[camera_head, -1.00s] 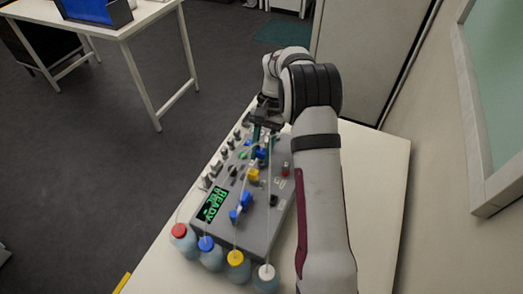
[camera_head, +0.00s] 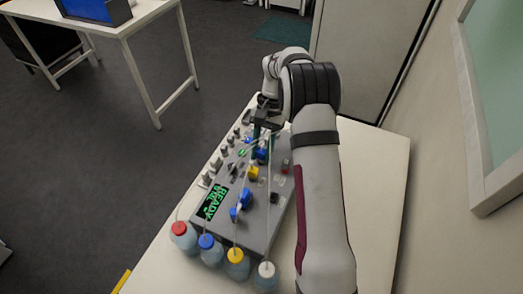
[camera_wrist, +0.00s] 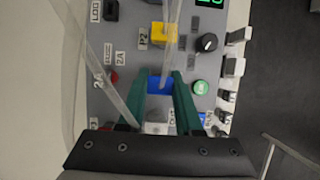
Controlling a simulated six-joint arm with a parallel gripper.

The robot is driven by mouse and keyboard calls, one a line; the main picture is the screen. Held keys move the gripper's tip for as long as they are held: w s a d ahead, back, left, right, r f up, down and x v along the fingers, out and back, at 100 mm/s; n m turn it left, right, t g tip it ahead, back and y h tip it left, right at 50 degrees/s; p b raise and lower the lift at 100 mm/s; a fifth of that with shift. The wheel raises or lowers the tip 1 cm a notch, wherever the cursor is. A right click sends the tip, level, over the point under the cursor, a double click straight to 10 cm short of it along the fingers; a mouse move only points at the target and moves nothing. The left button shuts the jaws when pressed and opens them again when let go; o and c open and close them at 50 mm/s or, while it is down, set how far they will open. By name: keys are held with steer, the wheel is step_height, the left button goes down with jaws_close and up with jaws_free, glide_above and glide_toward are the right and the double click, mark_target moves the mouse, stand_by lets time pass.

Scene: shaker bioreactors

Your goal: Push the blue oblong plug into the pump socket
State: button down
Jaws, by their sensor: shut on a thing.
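My gripper (camera_wrist: 162,80) has green fingers and is shut on a blue oblong plug (camera_wrist: 159,85), which shows between the fingertips in the wrist view. A clear tube runs near the plug. In the head view my gripper (camera_head: 260,128) is over the far part of the grey pump panel (camera_head: 262,225), with the blue plug (camera_head: 261,155) just below it. The socket under the plug is hidden, so I cannot tell how deep the plug sits.
A yellow plug (camera_wrist: 163,34) labelled P2 is close to the held plug, and a green button (camera_wrist: 200,87) is on its right. Clear tubes cross the panel. Bottles with coloured caps, such as the yellow one (camera_head: 235,256), stand along the near edge. The white table (camera_head: 372,200) is bare at right.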

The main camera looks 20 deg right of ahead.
steer(key=shift+f, duration=0.45)
stand_by(0.4)
steer(key=c, duration=0.5)
jaws_free()
steer(key=v, duration=1.5)
steer(key=shift+w+r, duration=0.15)
steer(key=shift+r, duration=0.25)
steer(key=shift+d, duration=0.1)
